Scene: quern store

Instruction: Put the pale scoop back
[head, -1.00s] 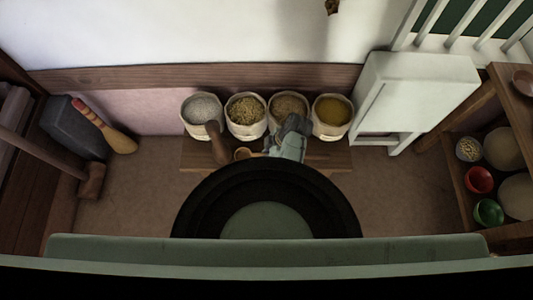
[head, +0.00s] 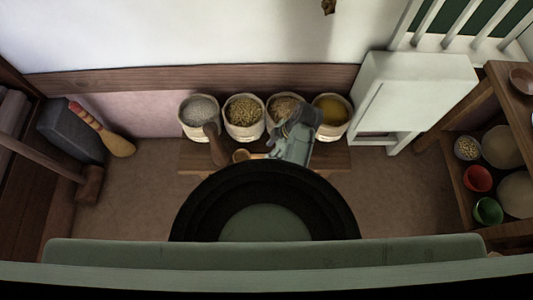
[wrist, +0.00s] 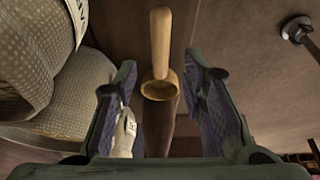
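The pale wooden scoop (head: 241,155) lies on the low wooden bench in front of the sacks, its handle pointing right toward my gripper. In the wrist view the scoop (wrist: 161,86) shows its round cup between and beyond the fingers, with the handle running up the picture. My gripper (head: 274,146) is over the bench, in front of the third sack. In the wrist view its two fingers (wrist: 160,95) are wide apart with nothing held. A gap shows between the scoop and each finger.
Several open sacks of grain (head: 243,117) stand in a row behind the bench (head: 195,160). A dark brown wooden piece (head: 217,146) stands left of the scoop. A white stand (head: 412,95) is at the right, near a shelf with bowls (head: 488,210). A brush-like tool (head: 112,138) leans at the left.

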